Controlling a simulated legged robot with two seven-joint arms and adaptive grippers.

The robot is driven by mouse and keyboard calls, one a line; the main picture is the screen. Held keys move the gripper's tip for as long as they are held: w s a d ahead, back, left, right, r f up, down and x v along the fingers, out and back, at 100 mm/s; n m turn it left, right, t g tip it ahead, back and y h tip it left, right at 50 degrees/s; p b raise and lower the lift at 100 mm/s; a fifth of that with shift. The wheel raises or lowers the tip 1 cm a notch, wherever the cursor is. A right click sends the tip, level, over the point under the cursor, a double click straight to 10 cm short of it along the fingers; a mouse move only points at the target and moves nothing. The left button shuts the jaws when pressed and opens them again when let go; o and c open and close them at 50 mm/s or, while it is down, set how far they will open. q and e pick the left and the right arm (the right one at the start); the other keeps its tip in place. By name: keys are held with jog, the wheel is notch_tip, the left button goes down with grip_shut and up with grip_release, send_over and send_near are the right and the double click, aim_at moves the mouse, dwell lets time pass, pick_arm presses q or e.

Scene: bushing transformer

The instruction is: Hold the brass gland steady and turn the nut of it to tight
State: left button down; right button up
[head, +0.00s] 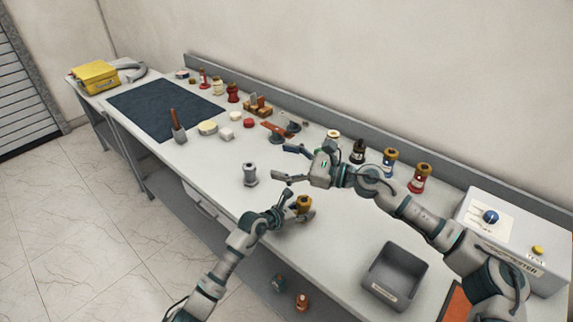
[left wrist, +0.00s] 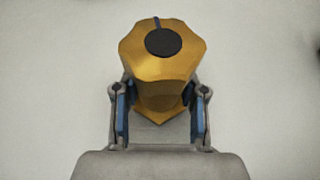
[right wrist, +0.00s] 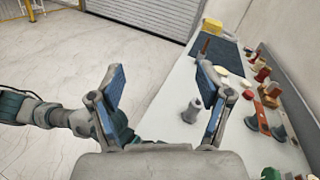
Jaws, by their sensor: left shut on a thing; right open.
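The brass gland (head: 304,203) is near the front edge of the bench in the head view. My left gripper (head: 296,208) is shut on it. In the left wrist view the gland (left wrist: 160,95) sits between the two blue-padded fingers (left wrist: 160,118), its wide faceted nut (left wrist: 160,50) with a dark round centre above them. My right gripper (head: 284,164) is open and empty above the bench, behind and left of the gland. Its spread fingers also show in the right wrist view (right wrist: 162,95), with nothing between them.
A grey metal fitting (head: 250,174) stands on the bench left of the grippers. Several bushings, including a blue one (head: 390,160) and a red one (head: 420,178), line the back. A grey bin (head: 392,272) and a tester box (head: 510,235) are at the right.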

aim_at(307, 201)
jog(key=w+d+f+m+t+h, duration=0.1)
jog(key=d+f+m+h, duration=0.2)
jog(key=d+f, duration=0.55)
jog(key=w+d+f+m+h, duration=0.2)
jog(key=d+f, duration=0.5)
jog(key=f, duration=0.2)
jog(key=x, duration=1.2)
jog(key=shift+f, duration=0.25)
jog(key=shift+s+d, duration=0.1)
jog(key=c, duration=1.2)
